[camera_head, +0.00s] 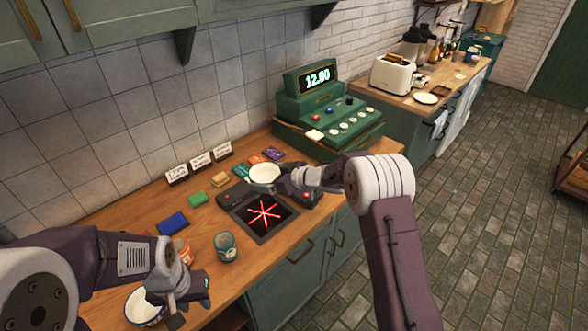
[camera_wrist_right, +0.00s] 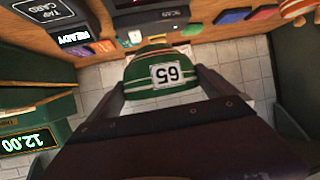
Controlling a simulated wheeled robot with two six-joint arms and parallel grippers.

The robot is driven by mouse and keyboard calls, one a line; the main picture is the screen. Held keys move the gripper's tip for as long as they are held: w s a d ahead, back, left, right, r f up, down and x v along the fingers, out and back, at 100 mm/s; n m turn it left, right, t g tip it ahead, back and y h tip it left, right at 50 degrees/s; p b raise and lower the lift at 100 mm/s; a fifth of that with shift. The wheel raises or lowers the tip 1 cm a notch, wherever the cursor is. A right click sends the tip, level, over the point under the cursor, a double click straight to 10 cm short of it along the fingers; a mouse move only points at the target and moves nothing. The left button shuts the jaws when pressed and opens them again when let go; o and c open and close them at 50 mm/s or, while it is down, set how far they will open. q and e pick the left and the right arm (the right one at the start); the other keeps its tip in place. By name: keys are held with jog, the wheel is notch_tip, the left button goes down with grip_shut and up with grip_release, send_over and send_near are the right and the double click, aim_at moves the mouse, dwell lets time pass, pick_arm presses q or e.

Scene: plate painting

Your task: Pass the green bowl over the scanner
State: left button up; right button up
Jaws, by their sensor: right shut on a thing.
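The green bowl (camera_wrist_right: 160,73) is between the fingers of my right gripper (camera_wrist_right: 160,85) in the right wrist view. It has white stripes and a tag reading 65. In the head view the bowl (camera_head: 264,173) shows its pale inside, and my right gripper (camera_head: 283,179) is shut on its right side. The scanner (camera_head: 264,214) is a dark panel with red crossing beams in the counter. The bowl appears at the scanner's far edge; its exact height is unclear. My left gripper (camera_head: 195,289) is at the lower left by a white-and-blue bowl (camera_head: 137,308); its jaw opening is unclear.
A green cash register (camera_head: 330,108) reading 12.00 stands behind the bowl. A green cup (camera_head: 225,246) stands left of the scanner, with an orange item (camera_head: 183,252) farther left.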

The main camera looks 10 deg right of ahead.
jog(key=shift+s+a+r, duration=0.2)
jog(key=shift+s+a, duration=0.1)
jog(key=shift+a, duration=0.3)
jog(key=shift+s+a+r, duration=0.2)
jog(key=shift+s+a, duration=0.1)
jog(key=shift+a, duration=0.3)
jog(key=shift+w+d+f+b, duration=0.25)
jog(key=shift+f+b, duration=0.05)
jog(key=shift+f, duration=0.15)
jog(key=shift+f+b, duration=0.35)
notch_tip(320, 180, down, 3)
jog(key=b, duration=0.4)
jog(key=shift+s+a+f, duration=0.1)
jog(key=shift+s+f, duration=0.05)
jog(key=shift+r+p, duration=0.3)
jog(key=shift+p, duration=0.1)
pick_arm(q)
jog(key=f, duration=0.4)
jog(key=shift+s+a+f, duration=0.15)
jog(key=shift+s, duration=0.05)
jog(key=shift+s, duration=0.1)
pick_arm(e)
jog(key=shift+r, duration=0.1)
